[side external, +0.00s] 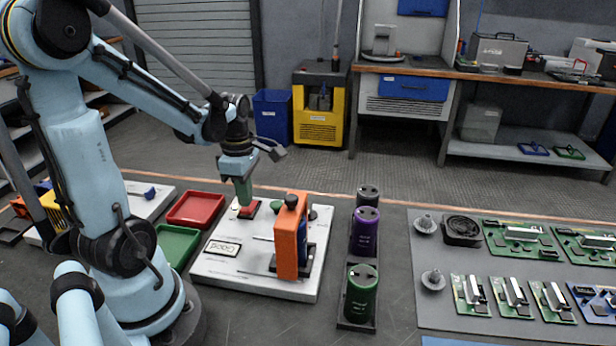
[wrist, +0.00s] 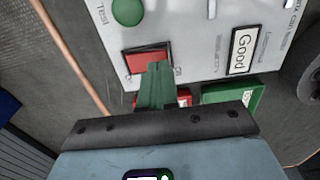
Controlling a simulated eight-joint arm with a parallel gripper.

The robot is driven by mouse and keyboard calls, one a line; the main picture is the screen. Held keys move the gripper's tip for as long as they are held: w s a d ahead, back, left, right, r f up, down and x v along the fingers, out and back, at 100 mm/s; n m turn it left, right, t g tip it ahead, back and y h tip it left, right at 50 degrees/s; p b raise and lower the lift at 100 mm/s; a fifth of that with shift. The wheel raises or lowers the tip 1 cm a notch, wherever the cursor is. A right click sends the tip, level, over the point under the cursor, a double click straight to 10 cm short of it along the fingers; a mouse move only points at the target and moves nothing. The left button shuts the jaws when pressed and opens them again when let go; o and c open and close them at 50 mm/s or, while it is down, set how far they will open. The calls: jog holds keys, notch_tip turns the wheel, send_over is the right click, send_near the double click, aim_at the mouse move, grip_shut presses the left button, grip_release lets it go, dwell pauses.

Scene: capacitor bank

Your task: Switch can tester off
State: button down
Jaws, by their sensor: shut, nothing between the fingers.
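The can tester is a white box (side external: 215,265) on the bench, with a "Good" label (wrist: 242,50) and an orange upright part (side external: 289,240) on top. Its red rocker switch (wrist: 143,62) sits in a dark frame near the box's far edge; it also shows in the side view (side external: 250,210). My gripper (side external: 244,203) points down at the switch with its green fingers closed together. In the wrist view the fingertips (wrist: 158,68) overlap the switch's lower edge. I cannot tell whether they touch it. The fingers hide part of the switch.
A green round knob (wrist: 127,11) is on the tester's top. A red tray (side external: 194,209) and a green tray (side external: 176,245) lie left of the tester. Purple (side external: 364,231) and green (side external: 360,293) cans stand in a rack to its right. Circuit boards lie farther right.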

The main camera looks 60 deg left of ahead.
jog(key=shift+f, duration=0.95)
dwell(0.5)
jog(key=shift+r, duration=3.55)
jog(key=shift+f, duration=3.55)
jog(key=shift+r, duration=0.1)
